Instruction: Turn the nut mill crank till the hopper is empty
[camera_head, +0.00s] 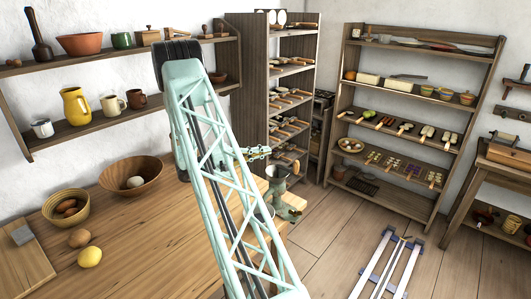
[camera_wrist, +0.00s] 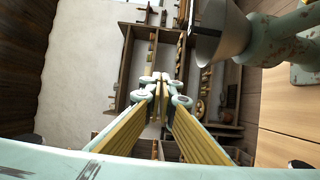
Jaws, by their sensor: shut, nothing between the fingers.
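The nut mill (camera_head: 279,182), grey-green with a flared metal hopper, stands at the far right end of the wooden table, partly behind my arm. In the wrist view its hopper (camera_wrist: 222,32) and worn pale-green body (camera_wrist: 280,34) fill the upper right. My gripper (camera_head: 258,153), with yellow fingers, is above and a little left of the mill in the head view. In the wrist view my gripper (camera_wrist: 161,92) is shut and empty, pointing past the hopper and apart from it. I cannot make out the crank clearly, and the hopper's inside is hidden.
Laden shelves (camera_head: 420,105) stand behind. Open floor (camera_head: 335,215) lies right of the table.

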